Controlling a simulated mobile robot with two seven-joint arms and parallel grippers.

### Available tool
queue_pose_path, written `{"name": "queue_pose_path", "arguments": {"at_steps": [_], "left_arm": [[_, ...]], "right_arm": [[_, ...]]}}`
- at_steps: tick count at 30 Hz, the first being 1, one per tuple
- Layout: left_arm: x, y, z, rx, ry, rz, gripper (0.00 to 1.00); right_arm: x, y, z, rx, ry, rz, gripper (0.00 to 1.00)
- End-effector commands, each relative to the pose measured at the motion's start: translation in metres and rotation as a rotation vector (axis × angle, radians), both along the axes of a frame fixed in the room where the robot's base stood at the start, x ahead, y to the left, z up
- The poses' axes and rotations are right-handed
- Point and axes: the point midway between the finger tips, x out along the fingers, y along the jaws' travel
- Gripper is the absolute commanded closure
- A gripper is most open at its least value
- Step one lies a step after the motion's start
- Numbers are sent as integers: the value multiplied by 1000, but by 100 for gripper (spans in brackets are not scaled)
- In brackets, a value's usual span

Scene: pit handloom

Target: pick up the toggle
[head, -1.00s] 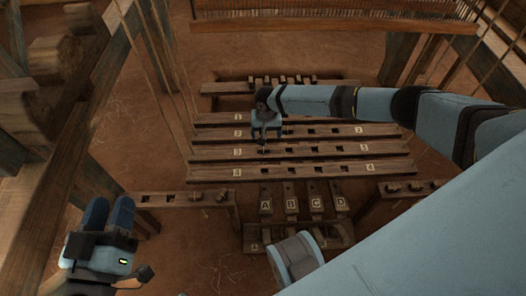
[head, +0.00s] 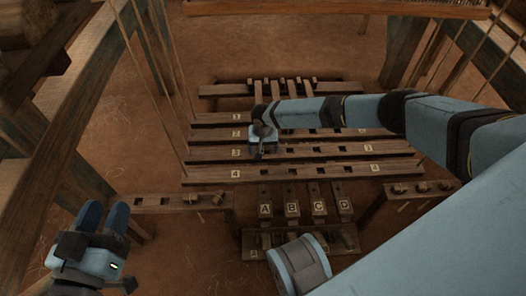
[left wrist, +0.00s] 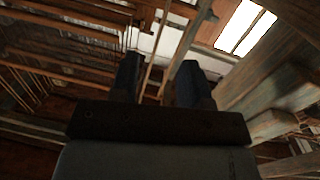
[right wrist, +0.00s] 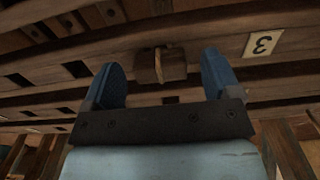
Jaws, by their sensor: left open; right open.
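In the right wrist view a small wooden block with a thin upright tab, which looks like the toggle (right wrist: 160,66), sits on a slotted plank close to the label 3. My right gripper (right wrist: 164,72) is open, with one finger on each side of this block in the picture; I cannot tell whether either touches it. In the head view the right gripper (head: 261,153) is over the plank marked 3 and hides the block. My left gripper (head: 104,208) is open and empty at the lower left, away from the planks; its fingers also show in the left wrist view (left wrist: 158,78).
Slotted planks (head: 310,171) run across the middle. Lettered pedals (head: 292,209) lie in front. Side rails (head: 152,201) and (head: 426,188) carry small wooden pieces. Loom posts and hanging cords (head: 172,90) stand at the left. Bare floor lies between the left post and planks.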

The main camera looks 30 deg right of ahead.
Motion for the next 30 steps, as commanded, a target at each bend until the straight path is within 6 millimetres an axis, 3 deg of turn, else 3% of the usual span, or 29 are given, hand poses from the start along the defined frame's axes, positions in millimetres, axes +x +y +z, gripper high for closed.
{"name": "queue_pose_path", "arguments": {"at_steps": [1, 6, 8, 20, 26, 30], "left_arm": [[0, 0, 0, -1, 1, 0, 57], [0, 0, 0, -1, 1, 0, 57], [0, 0, 0, -1, 0, -1, 57], [-1, -1, 4, -6, 9, -3, 57], [-4, -4, 10, -43, 72, -8, 57], [-11, -6, 20, -103, 87, 16, 57]], "right_arm": [[0, 0, 0, 0, 0, 0, 22], [0, 0, 0, 0, 0, 0, 61], [0, 0, 0, 0, 0, 0, 70], [0, 0, 8, 1, 0, 0, 71], [0, -1, 37, 2, -1, -1, 71], [0, 0, 73, 1, -2, 0, 71]]}}
